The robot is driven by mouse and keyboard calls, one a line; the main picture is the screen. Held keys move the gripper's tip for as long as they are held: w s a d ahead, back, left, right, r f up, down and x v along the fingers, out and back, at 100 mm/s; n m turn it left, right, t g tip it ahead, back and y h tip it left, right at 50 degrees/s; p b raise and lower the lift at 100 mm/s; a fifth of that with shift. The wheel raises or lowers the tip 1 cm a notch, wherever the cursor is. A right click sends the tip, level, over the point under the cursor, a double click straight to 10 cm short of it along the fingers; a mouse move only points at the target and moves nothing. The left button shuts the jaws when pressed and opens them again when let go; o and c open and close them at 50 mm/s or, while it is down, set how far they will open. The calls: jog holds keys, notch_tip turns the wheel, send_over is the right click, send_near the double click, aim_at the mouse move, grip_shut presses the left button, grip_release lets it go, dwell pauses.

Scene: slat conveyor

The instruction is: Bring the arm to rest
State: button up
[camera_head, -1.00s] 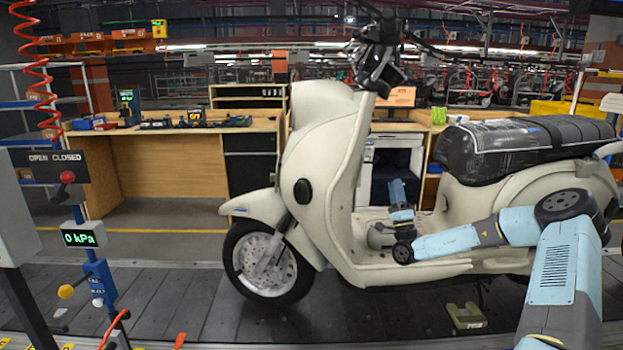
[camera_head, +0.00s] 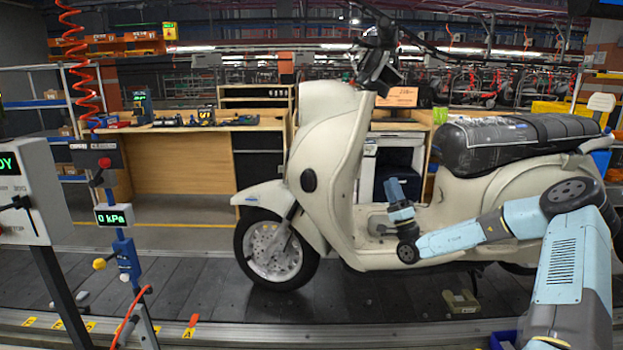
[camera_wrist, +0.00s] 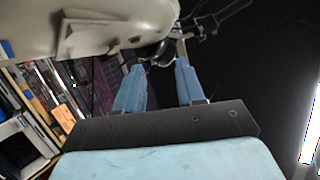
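My gripper shows in the wrist view (camera_wrist: 158,82) with its two blue fingers spread apart and nothing between them. In the head view my arm (camera_head: 490,228) comes in from the lower right, bent, with its wrist in front of the scooter's footwell. A cream scooter (camera_head: 322,145) with a black seat stands upright on the dark slat conveyor (camera_head: 200,290). Part of the scooter's body also shows at the top of the wrist view (camera_wrist: 100,25).
A control box (camera_head: 25,190) stands at the far left. Beside it is a blue post with a 0 kPa display (camera_head: 114,216) and a red coiled hose (camera_head: 80,70). A small block (camera_head: 461,302) lies on the conveyor. A wooden workbench (camera_head: 190,160) stands behind.

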jog(key=s+a+r+n+g+y, duration=0.3)
jog(key=s+a+n+g+y, duration=0.2)
jog(key=a+n+g+y, duration=0.6)
jog(key=s+a+n+g+h, duration=0.2)
jog(key=s+a+g+h, duration=0.35)
jog(key=s+g, duration=0.4)
jog(key=s+a+n+g+h, duration=0.35)
jog(key=s+a+g, duration=0.25)
jog(key=s+g, duration=0.3)
jog(key=s+d+r+m+t+h, duration=0.4)
jog(key=s+d+h, duration=0.4)
jog(key=s, duration=0.5)
jog(key=s+d+r+m+t+h, duration=0.3)
jog(key=s+d+r+t+h, duration=0.2)
jog(key=s+d+h, duration=0.3)
jog(key=s+d, duration=0.3)
jog(key=s, duration=0.1)
jog(key=shift+s+d+m+t, duration=0.3)
jog(key=shift+s+m+t, duration=0.05)
